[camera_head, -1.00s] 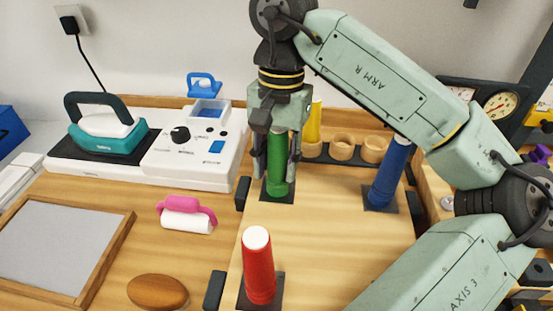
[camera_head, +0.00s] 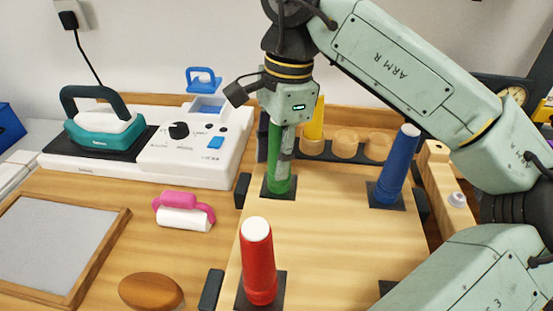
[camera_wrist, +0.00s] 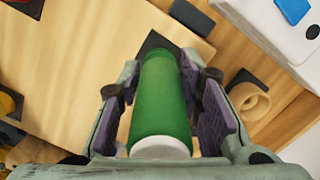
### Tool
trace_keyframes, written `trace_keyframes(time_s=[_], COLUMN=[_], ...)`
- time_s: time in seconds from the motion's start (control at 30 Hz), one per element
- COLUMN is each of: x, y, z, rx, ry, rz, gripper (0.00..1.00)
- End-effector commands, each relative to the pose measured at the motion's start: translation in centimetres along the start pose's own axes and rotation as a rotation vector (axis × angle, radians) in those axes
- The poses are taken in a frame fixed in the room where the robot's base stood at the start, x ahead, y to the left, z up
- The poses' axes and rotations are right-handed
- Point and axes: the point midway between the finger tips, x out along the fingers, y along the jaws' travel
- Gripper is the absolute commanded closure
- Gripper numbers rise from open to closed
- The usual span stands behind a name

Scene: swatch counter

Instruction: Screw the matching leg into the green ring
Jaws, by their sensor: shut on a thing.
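The green leg (camera_head: 273,145) stands upright on a dark square plate (camera_head: 267,188) at the back left of the wooden board. My gripper (camera_head: 283,150) points down and is shut around its upper part. In the wrist view the green leg (camera_wrist: 160,100) lies between the jaws (camera_wrist: 168,108), its white end towards the camera. A green ring at its foot cannot be told apart from the leg, so I cannot tell how deep the leg sits. A red leg (camera_head: 258,262) stands at the front, a blue leg (camera_head: 397,165) leans at the right, and a yellow leg (camera_head: 315,122) stands behind.
A rack with wooden cups (camera_head: 346,141) runs along the back. A white machine with an iron (camera_head: 105,130) stands at left. A pink-handled roller (camera_head: 184,212), brown oval block (camera_head: 151,291) and framed grey panel (camera_head: 60,240) lie left of the board. The board's middle is clear.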

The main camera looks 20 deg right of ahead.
Motion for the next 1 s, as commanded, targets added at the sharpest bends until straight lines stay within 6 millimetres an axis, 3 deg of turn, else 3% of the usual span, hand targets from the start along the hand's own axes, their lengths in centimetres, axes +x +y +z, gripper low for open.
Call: trace_keyframes(time_s=[0.2,0.4,0.43,0.77,1.0], x=[0.08,-0.06,-0.06,-0.03,-0.01], y=[-0.01,0.02,0.03,0.02,0.01], z=[-0.12,-0.1,-0.1,-0.06,-0.04], rx=[0.201,0.215,0.215,0.212,0.211], ry=[0.002,0.002,0.002,0.001,0.001], rz=[-0.026,-0.026,-0.026,-0.025,-0.025], gripper=[1.0,1.0,0.66,0.44,0.43])
